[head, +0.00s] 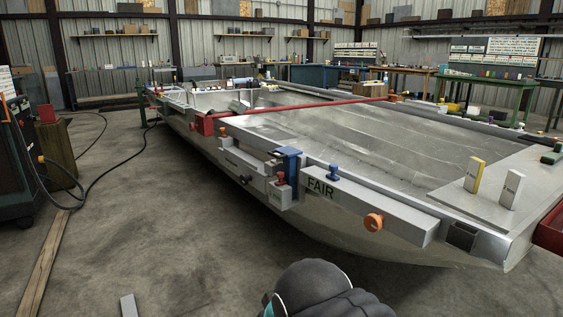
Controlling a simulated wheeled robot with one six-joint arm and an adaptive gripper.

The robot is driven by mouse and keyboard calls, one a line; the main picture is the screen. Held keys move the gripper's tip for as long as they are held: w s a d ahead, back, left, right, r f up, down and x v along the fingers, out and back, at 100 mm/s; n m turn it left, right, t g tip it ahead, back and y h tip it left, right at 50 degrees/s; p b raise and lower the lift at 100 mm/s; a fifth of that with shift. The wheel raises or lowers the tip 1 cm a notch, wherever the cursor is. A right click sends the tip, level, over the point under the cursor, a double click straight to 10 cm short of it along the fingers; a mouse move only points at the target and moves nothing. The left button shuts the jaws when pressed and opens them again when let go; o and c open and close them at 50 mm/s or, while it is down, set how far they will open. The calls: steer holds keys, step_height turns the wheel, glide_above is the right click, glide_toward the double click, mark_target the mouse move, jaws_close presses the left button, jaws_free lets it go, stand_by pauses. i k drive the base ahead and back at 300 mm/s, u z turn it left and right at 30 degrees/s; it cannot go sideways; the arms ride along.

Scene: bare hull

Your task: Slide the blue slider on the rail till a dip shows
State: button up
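A grey box-shaped bar (370,210) marked "FAIR" lies along the near edge of the metal hull (465,248). A blue knob-shaped piece (333,173) stands upright on top of it. A blue bracket (288,154) hooks over the edge just left of the bar. I cannot tell for sure which blue piece is the slider. No dip can be made out along the edge. My gripper is not in view; only a dark rounded part of my arm shows at the bottom, apart from the hull.
An orange knob (373,222) juts from the bar's front. A red knob piece (280,186) sits left of the bar. A yellow block (474,174) and a grey block (512,189) stand on a plate at right. A red beam (300,107) crosses the hull. The floor at left is mostly clear.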

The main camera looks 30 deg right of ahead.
mark_target(333, 167)
steer(key=u, duration=0.05)
steer(key=i, duration=1.25)
steer(key=z, duration=0.65)
